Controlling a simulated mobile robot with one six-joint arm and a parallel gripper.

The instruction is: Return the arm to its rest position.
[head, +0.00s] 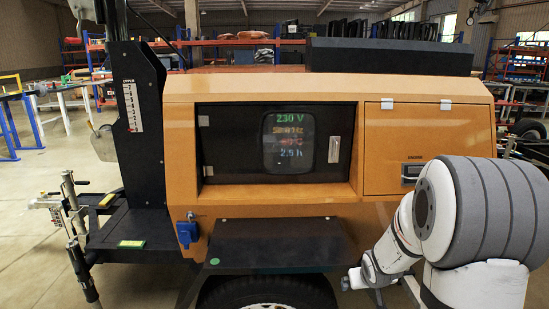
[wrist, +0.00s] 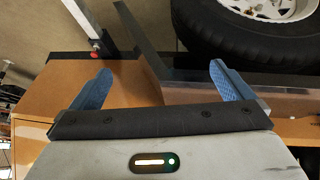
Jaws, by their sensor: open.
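My gripper (wrist: 158,88) is open and empty in the wrist view, its two blue fingers spread wide. Orange surfaces of the light tower, a dark edge and a tyre lie beyond the fingers. In the head view my white and grey arm is folded at the lower right, in front of the right end of the orange light tower (head: 265,89). The gripper's fingers cannot be made out there.
The tower has a lit display (head: 288,140) behind a dark window, a closed side door (head: 427,135), a black fender (head: 275,245) and a wheel (head: 265,293) below. A tow bar and jack (head: 76,215) stand at left. Shelves (head: 235,48) stand behind. Open floor lies at far left.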

